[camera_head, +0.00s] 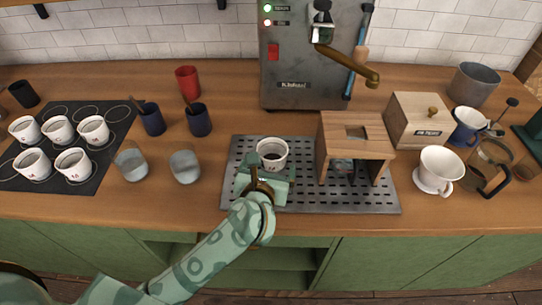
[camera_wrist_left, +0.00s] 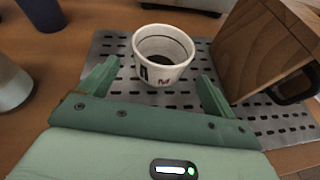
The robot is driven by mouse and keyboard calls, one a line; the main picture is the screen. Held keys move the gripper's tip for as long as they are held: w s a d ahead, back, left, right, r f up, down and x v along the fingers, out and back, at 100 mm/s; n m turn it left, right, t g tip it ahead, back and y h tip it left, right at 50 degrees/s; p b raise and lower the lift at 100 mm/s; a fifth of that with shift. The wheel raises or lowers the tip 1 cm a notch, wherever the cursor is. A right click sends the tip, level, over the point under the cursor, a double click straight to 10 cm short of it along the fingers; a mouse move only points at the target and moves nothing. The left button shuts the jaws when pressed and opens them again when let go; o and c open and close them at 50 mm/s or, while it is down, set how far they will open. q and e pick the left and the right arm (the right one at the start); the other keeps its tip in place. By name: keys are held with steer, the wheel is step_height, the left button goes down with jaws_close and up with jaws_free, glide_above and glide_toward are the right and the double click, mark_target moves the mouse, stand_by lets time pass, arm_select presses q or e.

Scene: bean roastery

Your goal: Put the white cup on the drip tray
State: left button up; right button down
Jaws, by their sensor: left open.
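A white cup (camera_head: 272,153) with dark contents stands upright on the left part of the metal drip tray (camera_head: 300,200). In the left wrist view the cup (camera_wrist_left: 163,56) stands on the slotted tray (camera_wrist_left: 112,55), with dark markings on its side. My left gripper (camera_head: 265,172) is at the cup's near side. In the left wrist view its two fingers (camera_wrist_left: 158,82) are spread apart, one on each side of the near part of the cup, with visible gaps. The cup's base is partly hidden in the head view. My right gripper is not in view.
A wooden stand (camera_head: 355,140) is on the tray, right of the cup. Several white cups sit on a black mat (camera_head: 95,172) at left.

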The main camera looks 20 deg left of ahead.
arm_select(q)
steer(key=v, duration=0.6)
steer(key=shift+p, duration=0.35)
stand_by(0.8)
